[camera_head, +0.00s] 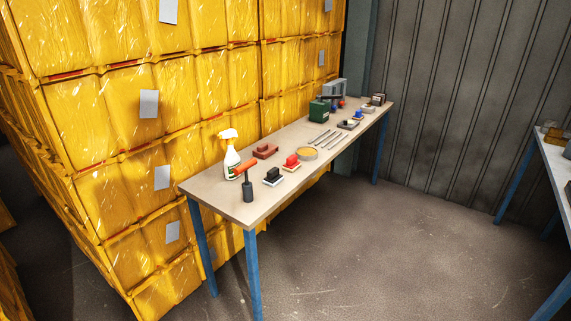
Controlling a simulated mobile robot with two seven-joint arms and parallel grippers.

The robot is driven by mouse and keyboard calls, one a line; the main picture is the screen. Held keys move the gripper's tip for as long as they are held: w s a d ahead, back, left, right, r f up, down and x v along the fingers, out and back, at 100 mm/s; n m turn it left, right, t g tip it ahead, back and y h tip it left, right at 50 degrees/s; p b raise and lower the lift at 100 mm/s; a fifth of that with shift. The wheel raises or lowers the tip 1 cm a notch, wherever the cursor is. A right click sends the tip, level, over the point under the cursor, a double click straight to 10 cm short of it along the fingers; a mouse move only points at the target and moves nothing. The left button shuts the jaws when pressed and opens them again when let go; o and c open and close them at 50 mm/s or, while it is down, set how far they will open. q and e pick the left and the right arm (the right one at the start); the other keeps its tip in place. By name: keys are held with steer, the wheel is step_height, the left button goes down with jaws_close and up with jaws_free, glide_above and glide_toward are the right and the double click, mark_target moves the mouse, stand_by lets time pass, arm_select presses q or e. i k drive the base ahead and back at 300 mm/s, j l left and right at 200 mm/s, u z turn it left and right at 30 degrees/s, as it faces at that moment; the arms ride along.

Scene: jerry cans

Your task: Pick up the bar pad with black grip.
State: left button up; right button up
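A small pad with a black grip (272,175) on a pale base sits on the long table (215,192), close to its near end and front edge. A similar pad with a red grip (291,162) is just to its right and a little farther back. Another small dark-topped item (348,125) lies farther along the table; it is too small to tell whether it is also a pad with a black grip. Neither of my grippers shows in the head view.
A white spray bottle (231,160), an orange-and-dark tool (248,188), a brown-red block (265,150) and a round yellow tin (307,153) stand nearby. Stacked yellow crates (100,110) rise behind the table. The floor (370,240) in front is clear.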

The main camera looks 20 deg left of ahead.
mark_target(273, 177)
steer(key=i+l, duration=0.15)
steer(key=i, duration=1.35)
